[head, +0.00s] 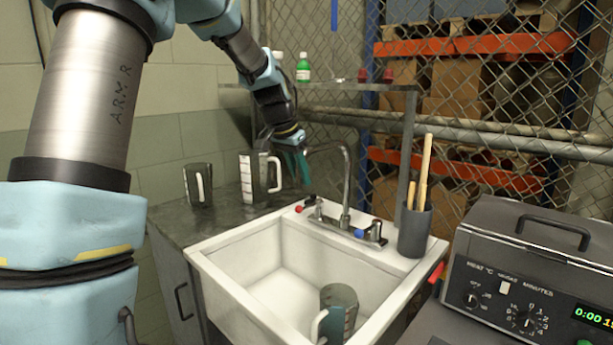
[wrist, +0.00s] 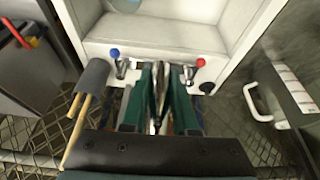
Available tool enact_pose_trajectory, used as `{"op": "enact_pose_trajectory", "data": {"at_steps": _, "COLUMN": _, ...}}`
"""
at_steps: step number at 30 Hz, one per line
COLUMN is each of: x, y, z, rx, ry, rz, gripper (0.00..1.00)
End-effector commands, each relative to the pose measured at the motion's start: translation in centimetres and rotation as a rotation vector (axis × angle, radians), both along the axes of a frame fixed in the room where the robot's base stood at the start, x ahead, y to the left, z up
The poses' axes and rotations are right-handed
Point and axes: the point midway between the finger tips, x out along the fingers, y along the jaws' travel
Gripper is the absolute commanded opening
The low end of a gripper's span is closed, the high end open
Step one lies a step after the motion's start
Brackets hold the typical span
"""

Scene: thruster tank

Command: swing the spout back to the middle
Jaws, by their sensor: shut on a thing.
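The chrome spout (head: 347,178) rises in a gooseneck from the faucet base at the back of the white sink (head: 215,283). Its arch turns to the left in the head view, towards the side of the dark counter. My gripper (head: 303,168) is at the spout's free end, which its fingers partly hide. In the wrist view, the two green fingers of my gripper (wrist: 162,85) are closed around the spout (wrist: 158,88), which shows as a thin metal strip between them. The faucet handles, with red and blue knobs, stand either side of the spout base.
Another jug (head: 340,312) sits in the basin. A grey holder (head: 414,230) with wooden sticks stands right of the faucet. A shelf and mesh fence are behind.

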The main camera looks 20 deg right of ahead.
Motion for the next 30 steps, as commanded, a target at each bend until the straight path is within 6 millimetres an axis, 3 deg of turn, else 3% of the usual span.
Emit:
{"op": "enact_pose_trajectory", "data": {"at_steps": 12, "x": 0.19, "y": 0.14, "z": 0.01, "rx": -0.001, "ry": 0.002, "rz": 0.005, "gripper": 0.0}}
{"op": "enact_pose_trajectory", "data": {"at_steps": 13, "x": 0.19, "y": 0.14, "z": 0.01, "rx": -0.001, "ry": 0.002, "rz": 0.005, "gripper": 0.3}}
{"op": "enact_pose_trajectory", "data": {"at_steps": 20, "x": 0.16, "y": 0.13, "z": 0.0, "rx": -0.001, "ry": 0.001, "rz": 0.003, "gripper": 0.56}}
{"op": "enact_pose_trajectory", "data": {"at_steps": 30, "x": 0.11, "y": 0.24, "z": 0.34, "rx": -0.001, "ry": -0.001, "rz": 0.002, "gripper": 0.57}}
